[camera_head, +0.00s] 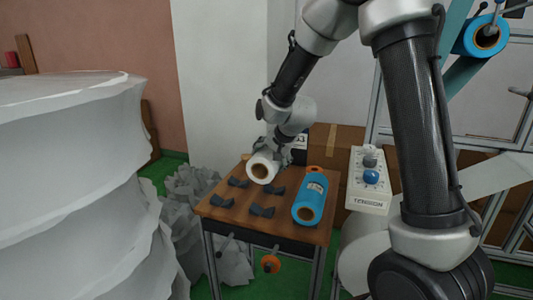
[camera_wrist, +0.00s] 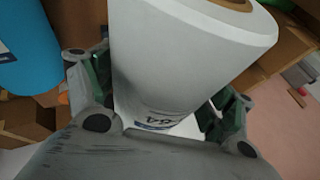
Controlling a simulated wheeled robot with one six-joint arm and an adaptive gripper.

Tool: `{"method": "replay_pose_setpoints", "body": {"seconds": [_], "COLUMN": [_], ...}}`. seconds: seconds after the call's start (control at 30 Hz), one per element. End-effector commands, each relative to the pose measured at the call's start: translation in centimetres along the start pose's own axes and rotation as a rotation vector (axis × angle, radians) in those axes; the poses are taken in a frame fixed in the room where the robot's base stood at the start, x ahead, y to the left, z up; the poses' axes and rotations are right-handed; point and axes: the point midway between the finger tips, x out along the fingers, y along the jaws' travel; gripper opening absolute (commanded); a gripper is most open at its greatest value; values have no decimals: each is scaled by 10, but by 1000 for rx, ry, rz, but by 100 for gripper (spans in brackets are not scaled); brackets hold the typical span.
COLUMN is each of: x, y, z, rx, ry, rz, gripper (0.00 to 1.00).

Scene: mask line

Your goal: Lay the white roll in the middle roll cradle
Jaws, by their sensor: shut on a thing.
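The white roll (camera_head: 263,168) with a brown core is held over the back part of the wooden table (camera_head: 236,218). It fills the middle of the wrist view (camera_wrist: 185,55), with a printed label partly visible. My gripper (camera_head: 279,153) is shut on the roll, with a finger on each side of it. The middle roll cradle, a pair of dark V-shaped blocks (camera_head: 262,210), is empty, in front of and a little right of the roll. The left cradle (camera_head: 222,201) is also empty. The roll's exact height above the table is hard to tell.
A blue roll (camera_head: 309,206) lies at the right of the table, close to the middle cradle. A tension box (camera_head: 367,190) stands right of the table. Crumpled grey material (camera_head: 190,205) lies left of the table.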

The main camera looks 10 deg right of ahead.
Motion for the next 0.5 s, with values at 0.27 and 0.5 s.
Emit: {"method": "replay_pose_setpoints", "body": {"seconds": [0.27,0.5], "x": [16,37], "y": [10,23], "z": [6,14], "rx": [2,5], "ry": [0,1], "rz": [0,1], "gripper": [50,50]}}
